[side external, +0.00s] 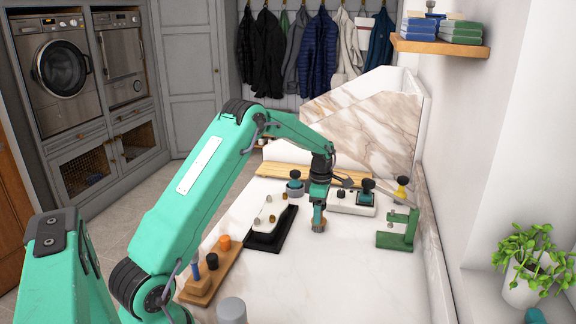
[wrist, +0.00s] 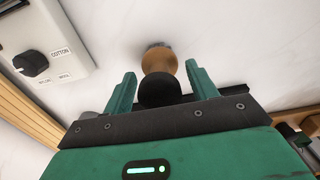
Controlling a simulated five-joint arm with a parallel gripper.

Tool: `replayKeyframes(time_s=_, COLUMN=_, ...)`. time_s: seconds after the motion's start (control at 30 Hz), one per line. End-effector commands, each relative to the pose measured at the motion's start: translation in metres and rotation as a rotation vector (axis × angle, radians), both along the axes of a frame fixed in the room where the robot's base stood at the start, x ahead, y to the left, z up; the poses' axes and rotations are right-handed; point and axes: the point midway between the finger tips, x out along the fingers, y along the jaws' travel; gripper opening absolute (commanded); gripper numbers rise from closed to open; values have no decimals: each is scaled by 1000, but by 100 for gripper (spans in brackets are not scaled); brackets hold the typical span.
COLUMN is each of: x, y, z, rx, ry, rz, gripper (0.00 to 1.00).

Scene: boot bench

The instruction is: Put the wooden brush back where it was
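The wooden brush (wrist: 160,60) has a round brown body and a black knob, and shows between my fingers in the wrist view. In the side view its brown lower end (side external: 319,226) shows just below my gripper (side external: 319,205), at the white marble top. My gripper (wrist: 161,80) is open around the brush, with a visible gap on the right and a narrow one on the left. A wooden rack (side external: 205,285) at the front left holds a blue-handled piece and orange and black knobs. I cannot tell from these frames which place the brush came from.
A white dial box (side external: 345,207) stands behind my gripper; its dial label reads COTTON in the wrist view (wrist: 40,50). A green clamp-like stand (side external: 396,240) is on the right. A black tray (side external: 262,243) with a white piece lies left. The front marble top is mostly clear.

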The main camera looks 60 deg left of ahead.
Motion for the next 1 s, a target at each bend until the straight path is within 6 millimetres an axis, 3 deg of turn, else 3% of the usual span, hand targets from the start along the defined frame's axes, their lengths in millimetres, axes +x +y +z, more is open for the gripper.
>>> replayKeyframes(time_s=0.47, x=0, y=0, z=11, rx=0, ry=0, rz=0, gripper=58)
replayKeyframes(time_s=1.0, x=1, y=0, z=90, rx=1, ry=-3, rz=0, gripper=58)
